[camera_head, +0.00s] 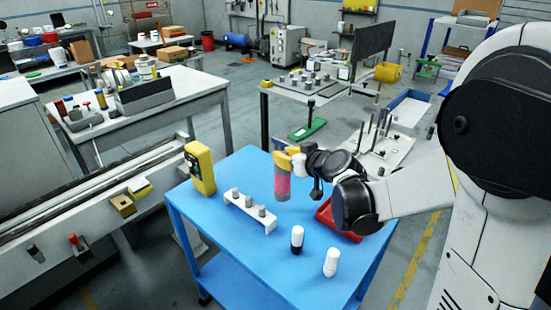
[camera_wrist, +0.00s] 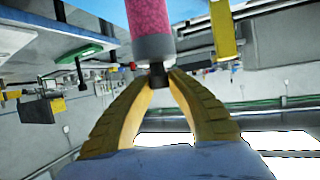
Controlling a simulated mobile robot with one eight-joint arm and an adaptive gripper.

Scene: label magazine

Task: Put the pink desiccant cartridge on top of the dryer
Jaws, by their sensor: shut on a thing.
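The pink desiccant cartridge (camera_head: 282,186), pink with grey ends, is upright over the blue table. My gripper (camera_head: 288,160), with yellow fingers, is at its upper end. In the wrist view my gripper (camera_wrist: 158,76) is shut on the small dark stem at the end of the cartridge (camera_wrist: 151,18); the far end is cut off by the frame. Whether the cartridge touches the table is not clear. I cannot tell for certain which thing is the dryer. A yellow upright box with a dark panel (camera_head: 200,168) stands at the table's back left.
On the blue table (camera_head: 270,278), a white stand with grey cylinders (camera_head: 250,213) is left of the cartridge. A black-and-white bottle (camera_head: 297,239) and a white bottle (camera_head: 331,262) stand in front. A red tray (camera_head: 325,215) lies right, partly behind my arm. The front left is bare.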

